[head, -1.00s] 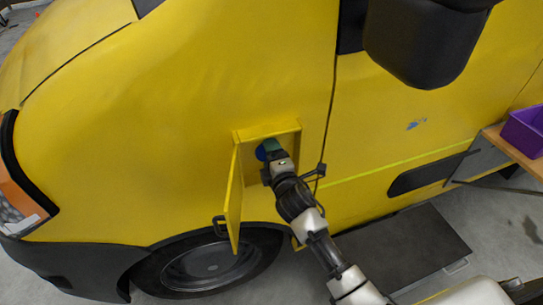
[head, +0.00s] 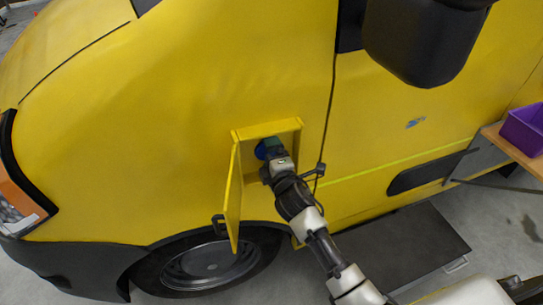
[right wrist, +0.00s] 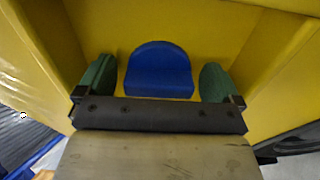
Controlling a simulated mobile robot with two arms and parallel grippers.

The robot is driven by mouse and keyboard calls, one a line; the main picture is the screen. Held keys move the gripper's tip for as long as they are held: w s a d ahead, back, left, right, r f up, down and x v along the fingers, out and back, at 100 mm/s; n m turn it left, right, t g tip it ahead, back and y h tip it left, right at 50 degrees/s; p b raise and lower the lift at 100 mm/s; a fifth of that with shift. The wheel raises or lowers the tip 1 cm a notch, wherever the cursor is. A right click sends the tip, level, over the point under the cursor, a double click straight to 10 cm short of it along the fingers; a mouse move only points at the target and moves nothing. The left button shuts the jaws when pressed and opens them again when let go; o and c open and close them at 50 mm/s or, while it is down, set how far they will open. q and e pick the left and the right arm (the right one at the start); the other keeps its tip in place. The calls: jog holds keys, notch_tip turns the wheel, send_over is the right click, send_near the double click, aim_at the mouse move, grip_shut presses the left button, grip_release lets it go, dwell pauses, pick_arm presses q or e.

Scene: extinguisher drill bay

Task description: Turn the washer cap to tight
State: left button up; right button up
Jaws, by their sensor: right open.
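The blue washer cap (head: 261,150) sits inside an open recess in the side of the yellow van, and my right gripper partly hides it in the head view. In the right wrist view the cap (right wrist: 158,70) stands between the two green fingertips of my right gripper (right wrist: 159,80). A gap shows on each side of the cap, so the gripper is open around it and not clamped. The gripper (head: 274,147) reaches into the recess from the lower right. No tight mark can be read. My left gripper is not in view.
The yellow flap door (head: 234,200) of the recess hangs open on the left. The recess walls (right wrist: 282,45) are close around the gripper. A black mirror (head: 420,40) juts out above right. A purple bin (head: 524,130) stands on a bench (head: 508,147) at the right.

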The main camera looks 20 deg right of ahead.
jog(key=s+b, duration=0.2)
jog(key=s, duration=0.8)
jog(key=shift+s+d, duration=0.15)
jog(key=shift+s, duration=0.25)
jog(key=shift+f, duration=0.15)
